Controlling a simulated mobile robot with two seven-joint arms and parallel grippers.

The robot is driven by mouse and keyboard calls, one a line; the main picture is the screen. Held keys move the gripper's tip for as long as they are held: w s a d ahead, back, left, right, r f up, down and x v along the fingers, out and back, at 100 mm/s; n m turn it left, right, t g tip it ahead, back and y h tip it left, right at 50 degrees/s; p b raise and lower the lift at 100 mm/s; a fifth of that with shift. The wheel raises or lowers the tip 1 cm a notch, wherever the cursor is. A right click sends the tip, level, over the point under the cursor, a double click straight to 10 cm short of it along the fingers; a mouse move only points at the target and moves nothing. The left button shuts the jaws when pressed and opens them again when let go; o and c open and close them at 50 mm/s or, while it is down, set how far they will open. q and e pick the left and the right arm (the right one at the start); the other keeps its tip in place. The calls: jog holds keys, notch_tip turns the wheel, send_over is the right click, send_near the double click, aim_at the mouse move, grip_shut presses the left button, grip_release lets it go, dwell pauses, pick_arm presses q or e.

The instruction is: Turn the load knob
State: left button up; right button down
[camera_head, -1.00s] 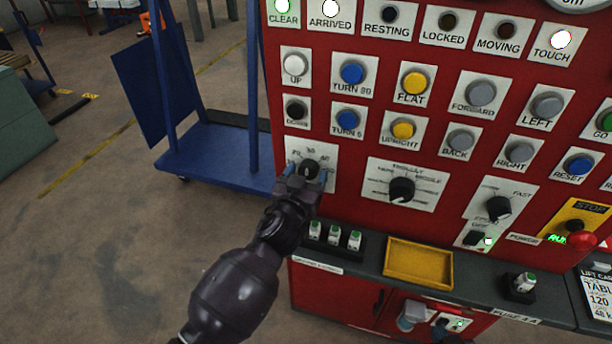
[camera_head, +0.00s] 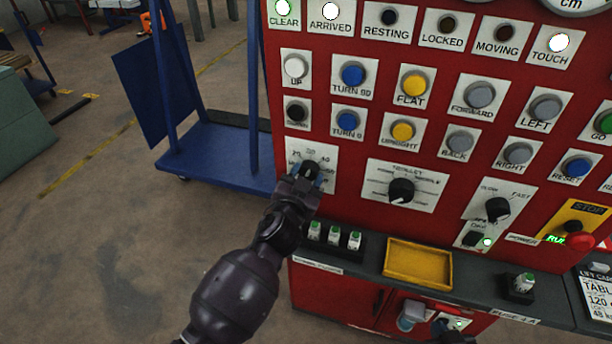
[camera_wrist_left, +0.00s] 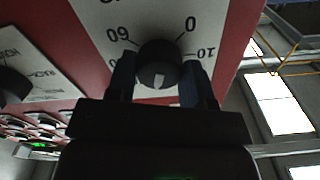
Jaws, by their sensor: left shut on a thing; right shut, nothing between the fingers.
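The load knob (camera_head: 310,169) is a small black round knob on a white dial plate at the left of the red panel. My left gripper (camera_head: 306,180) reaches it from below. In the left wrist view the knob (camera_wrist_left: 159,64) sits between the two fingers of my left gripper (camera_wrist_left: 159,80), which are shut on its sides. The knob's pale pointer mark faces the bottom of that picture. The dial numbers 60, 0 and 10 show around it; the rest of the scale is cut off or hidden.
Another black dial knob (camera_head: 401,190) and a speed knob (camera_head: 497,208) are to the right. Rows of push buttons are above. A ledge with a yellow tray (camera_head: 417,263) and fuses (camera_head: 334,236) juts out below. A blue cart (camera_head: 215,155) stands at left.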

pick_arm(q)
jog(key=m, duration=0.5)
jog(key=shift+m+p, duration=0.3)
jog(key=shift+p, duration=0.1)
jog(key=m, duration=0.2)
jog(key=shift+m, duration=0.3)
jog(key=shift+a+m+p, duration=0.1)
jog(key=shift+m+p, duration=0.25)
jog(key=shift+m, duration=0.85)
pick_arm(e)
jog(key=shift+w+r, duration=0.1)
jog(key=shift+r, duration=0.8)
pick_arm(q)
jog(key=shift+m, duration=0.3)
pick_arm(e)
jog(key=shift+s+f, duration=0.25)
jog(key=shift+s, duration=0.25)
pick_arm(q)
jog(key=o, duration=0.7)
jog(key=shift+o, duration=1.1)
pick_arm(e)
jog(key=shift+w+r, duration=0.15)
jog(key=shift+w, duration=0.1)
